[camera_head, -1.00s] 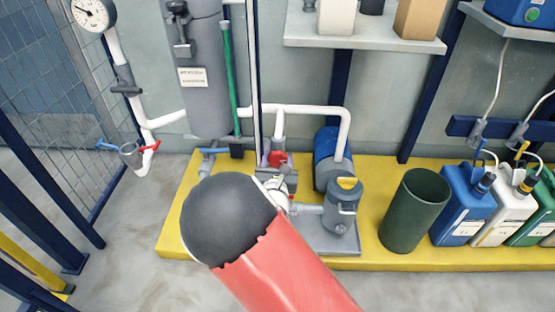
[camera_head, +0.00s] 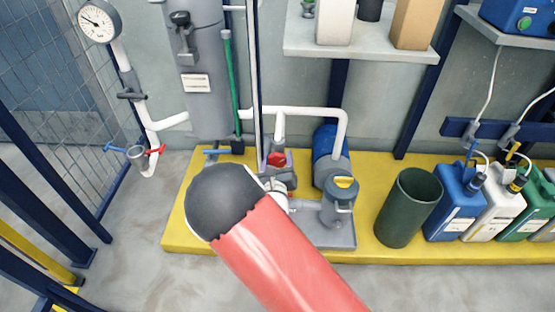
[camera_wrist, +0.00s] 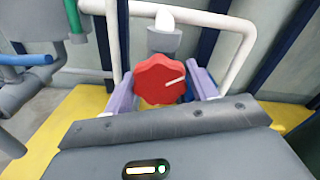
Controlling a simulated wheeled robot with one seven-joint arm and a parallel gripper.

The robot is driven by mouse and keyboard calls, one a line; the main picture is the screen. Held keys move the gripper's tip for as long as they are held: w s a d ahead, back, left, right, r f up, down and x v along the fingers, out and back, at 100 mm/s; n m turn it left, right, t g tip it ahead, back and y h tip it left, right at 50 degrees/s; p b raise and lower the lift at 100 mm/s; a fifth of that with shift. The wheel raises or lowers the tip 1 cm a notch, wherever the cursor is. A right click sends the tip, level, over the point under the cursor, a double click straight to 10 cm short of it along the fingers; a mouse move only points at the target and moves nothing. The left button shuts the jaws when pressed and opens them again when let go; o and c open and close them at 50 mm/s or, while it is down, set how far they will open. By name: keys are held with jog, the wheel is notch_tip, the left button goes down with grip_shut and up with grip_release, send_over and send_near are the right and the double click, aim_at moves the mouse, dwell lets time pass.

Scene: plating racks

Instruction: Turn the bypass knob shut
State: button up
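The red, lobed bypass knob (camera_wrist: 160,80) faces me in the wrist view, with a white pointer line aimed right and slightly up. It also shows in the head view (camera_head: 277,160), in front of the white pipes and just beyond my gripper (camera_head: 280,173). In the wrist view, my gripper's two lavender fingers (camera_wrist: 163,84) stand apart, one on each side of the knob. They are very close to its edges, and contact is not clear. The knob's lower edge and stem are hidden. My red and black arm hides part of the pump base in the head view.
White pipes (camera_head: 300,110) arch behind the knob. A blue motor (camera_head: 326,145) and grey pump (camera_head: 338,203) stand to its right. A dark green bin (camera_head: 408,207) and several canisters (camera_head: 459,200) line the yellow plinth (camera_head: 177,232). A grey cylinder (camera_head: 205,90) stands left.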

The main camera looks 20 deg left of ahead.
jog(key=shift+o, duration=1.4)
jog(key=shift+s, duration=0.1)
jog(key=v, duration=0.7)
jog(key=shift+s, duration=0.3)
